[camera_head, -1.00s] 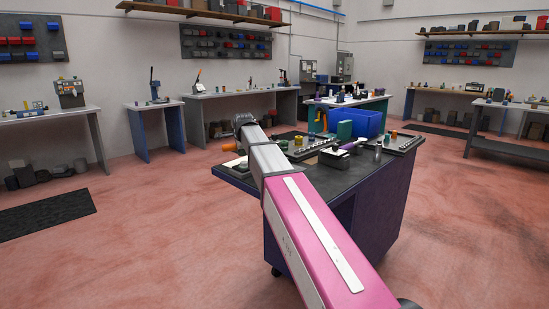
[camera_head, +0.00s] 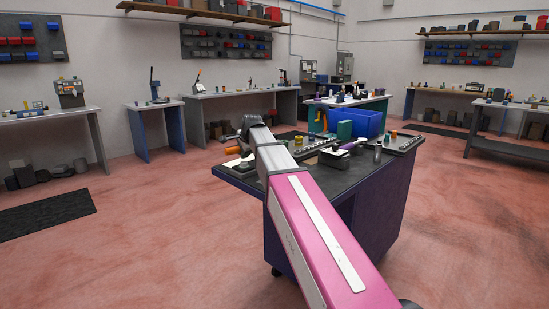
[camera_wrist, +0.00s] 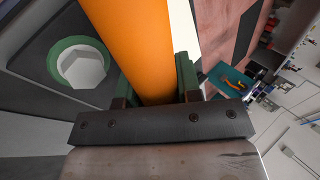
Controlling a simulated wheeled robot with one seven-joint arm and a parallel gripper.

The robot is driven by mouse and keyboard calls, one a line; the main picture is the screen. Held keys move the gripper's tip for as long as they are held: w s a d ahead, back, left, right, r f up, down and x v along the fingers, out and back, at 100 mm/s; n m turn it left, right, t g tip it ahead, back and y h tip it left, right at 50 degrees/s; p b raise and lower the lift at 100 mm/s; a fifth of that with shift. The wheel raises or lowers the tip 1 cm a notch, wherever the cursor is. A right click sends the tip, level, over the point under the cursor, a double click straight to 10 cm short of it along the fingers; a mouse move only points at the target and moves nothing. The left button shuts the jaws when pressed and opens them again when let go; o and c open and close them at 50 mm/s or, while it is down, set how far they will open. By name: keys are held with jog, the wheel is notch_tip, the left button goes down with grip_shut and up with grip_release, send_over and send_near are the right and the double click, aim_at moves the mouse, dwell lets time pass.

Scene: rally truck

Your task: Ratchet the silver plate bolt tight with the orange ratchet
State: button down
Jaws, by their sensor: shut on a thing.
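The orange ratchet's thick round handle (camera_wrist: 135,45) runs up through the wrist view. It lies between the green-padded fingers of my gripper (camera_wrist: 155,85), which is shut on it. The handle (camera_head: 232,150) also shows as a small orange piece left of my arm in the head view. A pale hexagonal head (camera_wrist: 83,69) in a green ring lies left of the handle in the wrist view, on a dark surface. I cannot tell whether it is the silver plate bolt. The ratchet's head and its contact with any bolt are hidden.
A dark-topped workbench (camera_head: 297,185) stands under my arm. It carries a blue bin (camera_head: 367,123), a purple-handled tool (camera_head: 352,146) and rows of small parts. Other benches line the walls. The red floor on the left is mostly clear.

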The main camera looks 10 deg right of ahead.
jog(key=shift+s+d+n+y, duration=0.25)
jog(key=shift+s+n, duration=0.25)
jog(key=shift+s, duration=0.1)
jog(key=shift+s+d+n+y, duration=0.25)
jog(key=shift+s+n, duration=0.25)
jog(key=shift+s, duration=0.05)
jog(key=shift+w+a+m+h, duration=0.3)
jog(key=shift+w+m, duration=0.2)
jog(key=shift+w, duration=0.1)
jog(key=shift+w+a+m+h, duration=0.3)
jog(key=shift+w+m, duration=0.2)
jog(key=shift+w, duration=0.1)
jog(key=shift+w, duration=0.15)
jog(key=shift+w+a+m+h, duration=0.15)
jog(key=shift+w+m+h, duration=0.15)
jog(key=shift+w+m, duration=0.25)
jog(key=shift+w+a+m+h, duration=0.15)
jog(key=shift+w+m+h, duration=0.15)
jog(key=shift+w+m, duration=0.25)
jog(key=shift+w, duration=0.15)
